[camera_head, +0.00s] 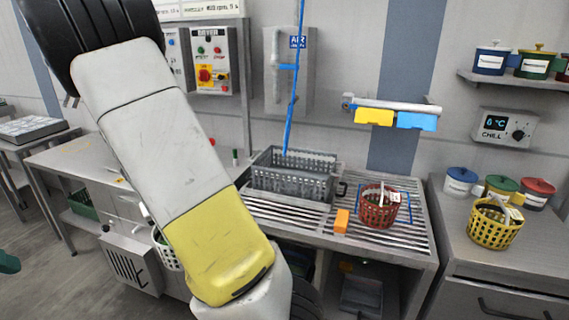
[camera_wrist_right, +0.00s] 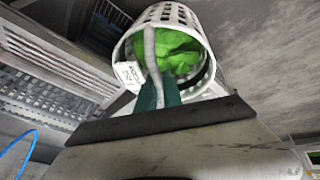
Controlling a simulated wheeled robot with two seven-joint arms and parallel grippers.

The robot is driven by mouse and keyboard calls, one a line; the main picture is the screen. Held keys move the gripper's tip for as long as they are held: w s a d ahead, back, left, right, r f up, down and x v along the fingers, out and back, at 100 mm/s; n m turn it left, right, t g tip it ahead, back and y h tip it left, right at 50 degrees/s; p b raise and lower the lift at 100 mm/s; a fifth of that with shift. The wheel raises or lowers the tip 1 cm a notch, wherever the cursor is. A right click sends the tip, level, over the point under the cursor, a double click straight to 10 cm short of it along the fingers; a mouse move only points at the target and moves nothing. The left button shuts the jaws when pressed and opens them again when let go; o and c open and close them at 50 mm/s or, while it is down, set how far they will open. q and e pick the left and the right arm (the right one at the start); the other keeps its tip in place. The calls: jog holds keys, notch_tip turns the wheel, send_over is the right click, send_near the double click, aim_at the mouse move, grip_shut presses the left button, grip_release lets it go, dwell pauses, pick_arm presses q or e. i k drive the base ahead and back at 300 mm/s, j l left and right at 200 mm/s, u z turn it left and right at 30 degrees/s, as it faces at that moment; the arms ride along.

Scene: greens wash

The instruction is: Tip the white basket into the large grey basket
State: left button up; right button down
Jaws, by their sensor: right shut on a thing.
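The white basket (camera_wrist_right: 203,25) is in the right wrist view, with green leaves (camera_wrist_right: 170,50) inside and a small white tag on its rim. My right gripper (camera_wrist_right: 160,92) is shut on the basket's pale handle. In the head view a strip of the white basket (camera_head: 165,252) shows beside my big arm link, which hides the rest and the right gripper. The large grey basket (camera_head: 290,180) stands on the slatted drainer, right of that link. A dark green tip at the left edge appears to be my left gripper (camera_head: 7,263); its jaws are cut off.
A red basket (camera_head: 379,213) and an orange block (camera_head: 341,221) stand on the drainer. A yellow basket (camera_head: 490,232) and lidded pots are on the right counter. A blue hose (camera_head: 294,80) hangs down behind the grey basket.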

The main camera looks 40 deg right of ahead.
aim_at(312, 185)
jog(key=k+l, duration=0.2)
jog(key=l, duration=0.15)
jog(key=k+l, duration=0.15)
jog(key=l, duration=0.2)
jog(key=k+l, duration=0.2)
jog(key=l, duration=0.15)
jog(key=k+l, duration=0.2)
jog(key=l, duration=0.15)
